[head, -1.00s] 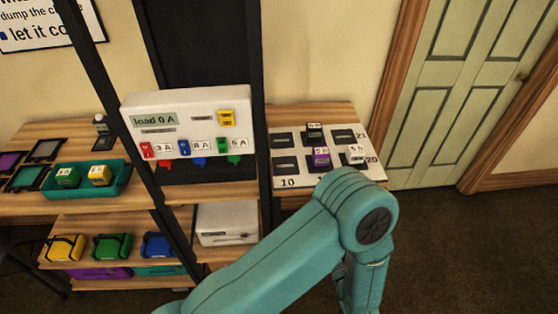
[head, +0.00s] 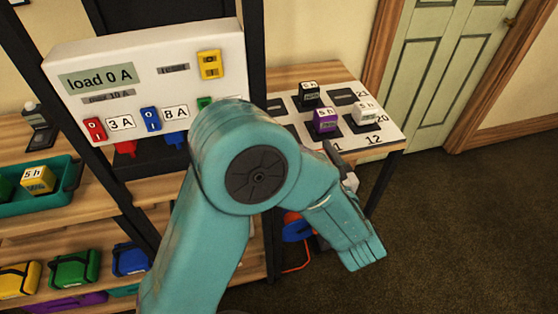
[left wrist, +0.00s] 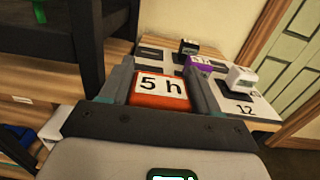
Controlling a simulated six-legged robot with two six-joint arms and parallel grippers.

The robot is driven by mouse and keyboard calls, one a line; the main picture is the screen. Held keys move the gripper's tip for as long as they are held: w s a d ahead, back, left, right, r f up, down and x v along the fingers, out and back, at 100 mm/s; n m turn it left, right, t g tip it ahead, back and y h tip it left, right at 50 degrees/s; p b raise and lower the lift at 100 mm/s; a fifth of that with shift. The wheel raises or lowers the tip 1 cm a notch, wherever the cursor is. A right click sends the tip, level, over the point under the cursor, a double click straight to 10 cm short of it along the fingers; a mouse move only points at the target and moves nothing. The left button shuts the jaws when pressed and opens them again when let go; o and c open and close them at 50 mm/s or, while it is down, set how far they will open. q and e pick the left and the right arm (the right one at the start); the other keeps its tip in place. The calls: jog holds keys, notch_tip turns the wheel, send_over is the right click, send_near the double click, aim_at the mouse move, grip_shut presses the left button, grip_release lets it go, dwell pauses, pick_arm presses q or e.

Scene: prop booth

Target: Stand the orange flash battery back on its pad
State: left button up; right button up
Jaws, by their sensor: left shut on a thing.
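The orange flash battery (left wrist: 160,90), with a white "5 h" label, shows in the left wrist view between the fingers of my left gripper (left wrist: 160,72). The gripper is shut on it. In the head view my forearm hides most of this gripper (head: 340,160), at the front edge of the white pad board, and I cannot make out the battery there. The board (head: 392,139) has dark pads and numbers. A black battery (head: 308,95), a purple battery (head: 325,121) and a white battery (head: 364,112) stand on pads. A back pad (head: 343,97) is bare. My right gripper is out of view.
A white load panel (head: 130,60) with coloured switches stands left of the board, beside a black rack post (head: 254,60). A teal tray (head: 50,200) with batteries is at the far left. Coloured bags (head: 75,268) sit on a lower shelf. Open floor lies at right.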

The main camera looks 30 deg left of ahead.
pick_arm(q)
jog(key=b, duration=0.4)
jog(key=s+a+f+b, duration=0.1)
jog(key=b, duration=0.3)
jog(key=shift+s+a+f, duration=0.1)
jog(key=shift+s, duration=0.15)
jog(key=shift+s+r+t, duration=0.15)
jog(key=shift+r+t, duration=0.05)
jog(key=shift+t, duration=0.1)
jog(key=shift+a+r, duration=0.15)
jog(key=shift+a, duration=0.15)
jog(key=x, duration=1.1)
jog(key=f+x, duration=0.1)
jog(key=x, duration=0.5)
jog(key=shift+w+a+r+b, duration=0.1)
jog(key=shift+w+b, duration=0.2)
jog(key=shift+b, duration=0.05)
notch_tip(320, 180, down, 4)
jog(key=shift+r+b, duration=0.15)
jog(key=shift+b, duration=0.35)
jog(key=shift+r, duration=0.1)
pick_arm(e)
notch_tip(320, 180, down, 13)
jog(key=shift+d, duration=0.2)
pick_arm(q)
jog(key=o, duration=1.4)
jog(key=shift+o, duration=0.2)
